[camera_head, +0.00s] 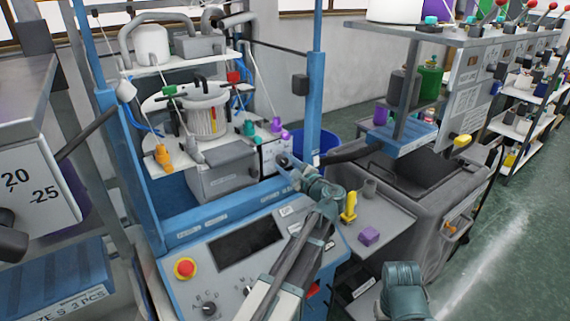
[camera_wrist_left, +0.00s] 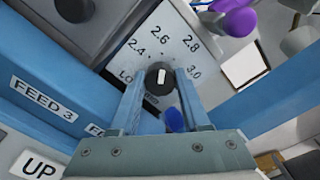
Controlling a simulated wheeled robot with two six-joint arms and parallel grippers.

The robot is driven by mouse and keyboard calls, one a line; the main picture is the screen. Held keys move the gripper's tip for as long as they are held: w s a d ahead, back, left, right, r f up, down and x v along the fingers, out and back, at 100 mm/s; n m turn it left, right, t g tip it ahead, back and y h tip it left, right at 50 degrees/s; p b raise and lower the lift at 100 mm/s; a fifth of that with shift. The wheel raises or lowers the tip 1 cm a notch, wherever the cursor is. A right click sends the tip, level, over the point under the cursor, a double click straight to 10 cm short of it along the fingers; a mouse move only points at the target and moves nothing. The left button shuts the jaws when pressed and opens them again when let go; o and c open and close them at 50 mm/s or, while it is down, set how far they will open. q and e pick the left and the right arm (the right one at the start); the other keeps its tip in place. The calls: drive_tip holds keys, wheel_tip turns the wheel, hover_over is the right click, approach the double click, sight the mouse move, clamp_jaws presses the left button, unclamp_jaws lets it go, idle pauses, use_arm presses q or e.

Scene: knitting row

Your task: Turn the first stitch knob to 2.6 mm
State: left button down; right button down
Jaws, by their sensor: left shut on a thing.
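The stitch knob is a black round knob with a white pointer mark (camera_wrist_left: 160,78), on a pale dial plate (camera_wrist_left: 172,30) marked 2.4, 2.6, 2.8 and 3.0. The pointer stands nearly upright in the left wrist view, tilted slightly right, roughly toward 2.6 and a little to the 2.8 side; I cannot tell its exact setting. My left gripper (camera_head: 284,160) is shut on the knob, with its fingers on either side of it in the wrist view. In the head view the gripper partly hides the knob and the dial plate (camera_head: 268,151).
The blue machine frame (camera_head: 313,90) rises beside the dial. A purple part (camera_wrist_left: 236,18) lies close to the dial's upper right. A control panel with a red stop button (camera_head: 185,268) is in front. A yellow part (camera_head: 349,207) and a purple block (camera_head: 369,236) sit to the right.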

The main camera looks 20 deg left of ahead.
idle(0.3)
use_arm(q)
drive_tip(key=shift+c, duration=1.9)
unclamp_jaws()
drive_tip(key=v, duration=1.4)
drive_tip(key=shift+a, duration=0.1)
